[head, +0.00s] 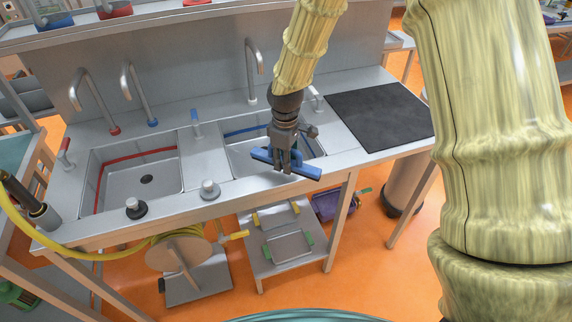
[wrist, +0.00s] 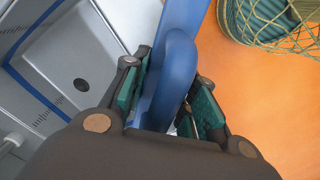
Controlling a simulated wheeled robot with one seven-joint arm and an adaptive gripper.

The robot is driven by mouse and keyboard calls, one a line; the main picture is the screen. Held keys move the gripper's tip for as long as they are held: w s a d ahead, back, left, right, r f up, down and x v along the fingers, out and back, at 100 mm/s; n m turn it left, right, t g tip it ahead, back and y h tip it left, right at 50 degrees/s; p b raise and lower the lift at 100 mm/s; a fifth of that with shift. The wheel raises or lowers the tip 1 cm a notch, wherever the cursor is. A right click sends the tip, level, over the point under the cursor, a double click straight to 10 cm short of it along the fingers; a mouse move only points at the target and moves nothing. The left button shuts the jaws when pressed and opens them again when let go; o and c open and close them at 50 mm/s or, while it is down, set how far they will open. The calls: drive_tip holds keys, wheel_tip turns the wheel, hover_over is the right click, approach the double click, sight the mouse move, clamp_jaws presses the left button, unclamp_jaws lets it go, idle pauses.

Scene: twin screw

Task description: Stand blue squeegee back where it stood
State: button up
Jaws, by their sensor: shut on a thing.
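My gripper (head: 287,158) is shut on the blue squeegee (head: 304,169), which it holds over the front edge of the right sink basin (head: 240,143). In the head view the squeegee lies roughly level, slanting down to the right. In the wrist view the squeegee (wrist: 178,65) runs up between the green-padded fingers of my gripper (wrist: 168,102), and its lower part is hidden by the gripper body. The wrist view shows the basin with its blue stripe at left and orange floor at right.
A left basin with a red stripe (head: 140,149), several taps and two knobs are on the steel counter. A black mat (head: 380,115) lies to the right. A yellow hose (head: 80,240) hangs in front. A low steel cart (head: 287,245) stands beneath the counter.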

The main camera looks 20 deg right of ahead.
drive_tip(key=shift+f+p, duration=0.45)
drive_tip(key=shift+f, duration=0.85)
drive_tip(key=shift+f, duration=0.15)
drive_tip(key=o, duration=1)
drive_tip(key=shift+r+b, duration=1.65)
drive_tip(key=shift+r, duration=4.5)
